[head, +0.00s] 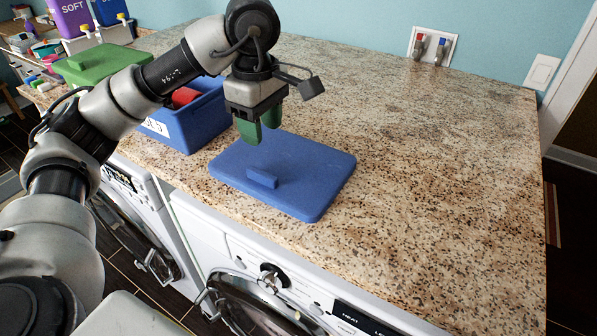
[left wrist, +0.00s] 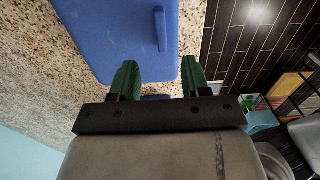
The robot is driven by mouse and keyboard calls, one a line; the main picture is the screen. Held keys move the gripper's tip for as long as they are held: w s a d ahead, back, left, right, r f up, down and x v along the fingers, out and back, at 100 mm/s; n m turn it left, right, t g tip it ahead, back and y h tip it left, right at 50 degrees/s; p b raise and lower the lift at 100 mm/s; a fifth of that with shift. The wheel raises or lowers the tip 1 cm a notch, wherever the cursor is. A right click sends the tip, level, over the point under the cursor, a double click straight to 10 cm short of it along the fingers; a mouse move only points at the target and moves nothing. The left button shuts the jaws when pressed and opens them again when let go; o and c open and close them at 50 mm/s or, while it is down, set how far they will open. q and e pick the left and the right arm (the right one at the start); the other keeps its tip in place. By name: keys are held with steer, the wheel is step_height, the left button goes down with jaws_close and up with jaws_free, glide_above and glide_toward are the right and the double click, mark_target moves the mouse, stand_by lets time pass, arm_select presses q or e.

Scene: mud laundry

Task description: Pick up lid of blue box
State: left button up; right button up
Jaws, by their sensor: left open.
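The blue lid (head: 310,175) lies flat on the speckled countertop near its front edge, with a raised bar handle (head: 262,178) on top. The open blue box (head: 200,125) stands left of the lid with a red item (head: 185,96) inside, partly hidden behind my left arm. My left gripper (head: 259,127) is open and empty, green fingers pointing down, above the lid's back-left side and apart from the handle. In the left wrist view, the lid (left wrist: 115,35) and its handle (left wrist: 160,29) show beyond the fingers (left wrist: 159,78). My right gripper is not in view.
A green lid (head: 100,62) sits at the back left, near purple and blue containers. White washing machines (head: 260,275) stand below the counter. The countertop (head: 430,160) right of the blue lid is clear up to the wall.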

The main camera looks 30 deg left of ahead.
arm_select(q)
glide_above(262, 173)
step_height(262, 173, down, 5)
steer(key=shift+d+r, duration=0.1)
steer(key=shift+r, duration=0.1)
steer(key=shift+w+f, duration=0.1)
steer(key=shift+f, duration=0.25)
steer(key=shift+f+p, duration=0.5)
steer(key=shift+p, duration=0.25)
step_height(262, 173, down, 4)
steer(key=shift+r+p, duration=0.15)
steer(key=shift+p, duration=0.7)
steer(key=shift+a+f, duration=0.2)
steer(key=shift+f, duration=0.2)
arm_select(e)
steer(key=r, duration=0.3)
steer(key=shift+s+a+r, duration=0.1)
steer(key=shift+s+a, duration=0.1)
arm_select(q)
steer(key=shift+d, duration=0.1)
steer(key=shift+c, duration=0.3)
steer(key=c, duration=0.5)
jaws_close()
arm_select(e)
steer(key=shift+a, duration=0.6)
